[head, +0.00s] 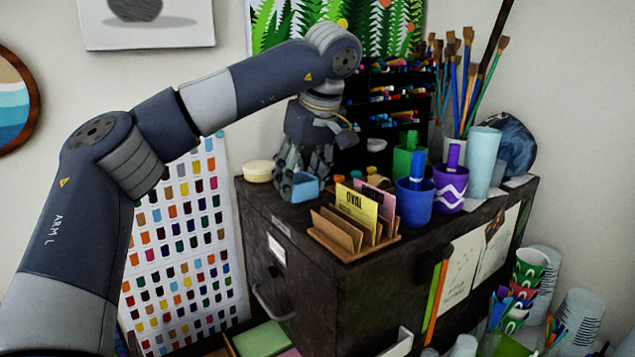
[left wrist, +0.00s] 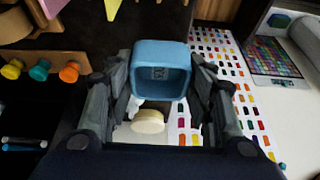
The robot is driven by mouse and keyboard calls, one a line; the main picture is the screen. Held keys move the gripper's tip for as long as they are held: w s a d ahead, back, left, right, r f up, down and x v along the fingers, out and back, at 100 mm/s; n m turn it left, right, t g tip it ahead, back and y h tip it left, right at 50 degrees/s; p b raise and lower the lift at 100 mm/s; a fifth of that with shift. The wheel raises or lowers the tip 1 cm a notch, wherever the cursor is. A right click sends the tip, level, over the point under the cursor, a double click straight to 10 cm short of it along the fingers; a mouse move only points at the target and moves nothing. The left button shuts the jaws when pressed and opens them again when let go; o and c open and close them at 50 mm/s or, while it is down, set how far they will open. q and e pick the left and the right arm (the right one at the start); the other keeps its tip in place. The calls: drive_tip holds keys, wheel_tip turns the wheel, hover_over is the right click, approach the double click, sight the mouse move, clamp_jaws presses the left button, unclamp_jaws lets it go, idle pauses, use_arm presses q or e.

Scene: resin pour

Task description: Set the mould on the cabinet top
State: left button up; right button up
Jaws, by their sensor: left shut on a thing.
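The mould (head: 306,187), a small light-blue square cup, is at the left end of the dark cabinet top (head: 375,258). My left gripper (head: 301,176) reaches down over that end and is shut on the mould. In the left wrist view the mould (left wrist: 160,70) sits between the two fingers, its open side facing the camera. I cannot tell whether its underside touches the cabinet top or hangs just above it. My right gripper is not in view.
A wooden card holder (head: 355,248) stands just right of the mould. A round cream tub (head: 257,171) is at the left edge. Blue (head: 413,205) and purple (head: 449,190) cups, brushes and a marker rack (head: 400,97) crowd the rest of the top.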

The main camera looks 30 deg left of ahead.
use_arm(q)
drive_tip(key=w+p, duration=0.1)
drive_tip(key=w, duration=0.2)
drive_tip(key=shift+w+p, duration=0.25)
drive_tip(key=shift+p, duration=0.05)
drive_tip(key=shift+w+f, duration=0.1)
drive_tip(key=shift+w, duration=0.45)
drive_tip(key=shift+w+p, duration=0.25)
drive_tip(key=shift+p, duration=0.2)
wheel_tip(320, 180, down, 3)
drive_tip(key=shift+w+f+p, duration=0.1)
drive_tip(key=shift+w+p, duration=0.05)
drive_tip(key=shift+p, duration=0.5)
drive_tip(key=shift+f, duration=0.3)
drive_tip(key=shift+f, duration=0.1)
drive_tip(key=o, duration=1.2)
drive_tip(key=shift+c, duration=0.2)
